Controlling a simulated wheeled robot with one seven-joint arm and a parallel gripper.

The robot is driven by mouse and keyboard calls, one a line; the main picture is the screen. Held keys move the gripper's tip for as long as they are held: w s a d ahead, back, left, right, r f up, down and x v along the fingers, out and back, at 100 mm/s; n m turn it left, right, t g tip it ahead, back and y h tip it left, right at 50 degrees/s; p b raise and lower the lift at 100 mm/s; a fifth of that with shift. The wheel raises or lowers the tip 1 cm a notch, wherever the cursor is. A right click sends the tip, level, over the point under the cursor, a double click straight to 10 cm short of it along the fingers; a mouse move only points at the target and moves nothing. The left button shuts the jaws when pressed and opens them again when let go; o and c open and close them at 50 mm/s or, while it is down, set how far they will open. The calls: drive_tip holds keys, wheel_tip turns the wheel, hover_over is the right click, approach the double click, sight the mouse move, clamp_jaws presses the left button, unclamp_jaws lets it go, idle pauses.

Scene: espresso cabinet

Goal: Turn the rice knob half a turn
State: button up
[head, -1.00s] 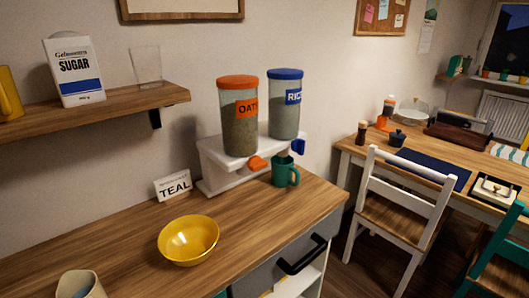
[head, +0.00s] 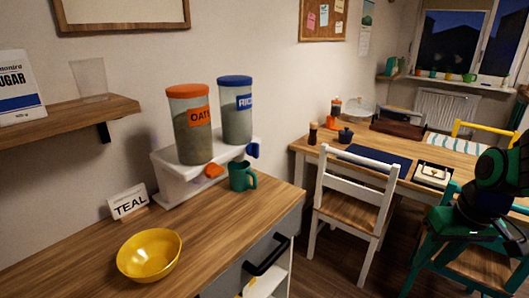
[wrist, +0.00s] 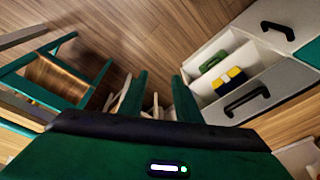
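The rice jar (head: 236,118) has a blue lid and a blue label, and stands on a white dispenser stand (head: 172,187) on the wooden counter. Its blue rice knob (head: 252,150) sticks out at the front right of the stand. A teal mug (head: 242,177) stands below, near both knobs. My arm (head: 490,190) shows at the right edge of the head view, well away from the dispenser. In the wrist view my gripper (wrist: 160,88) has its two green fingers apart with nothing between them. The knob is not in the wrist view.
The oats jar (head: 192,130) with its orange knob (head: 214,171) is left of the rice jar. An open drawer (wrist: 212,82) shows below.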

drive_tip(key=w+a+f+n+t+y, duration=0.2)
drive_tip(key=w+a+n, duration=0.2)
drive_tip(key=w+a, duration=0.4)
drive_tip(key=n+t+y, duration=0.6)
drive_tip(key=t+y, duration=0.1)
drive_tip(key=y, duration=0.5)
approach(258, 148)
drive_tip(key=x, duration=0.8)
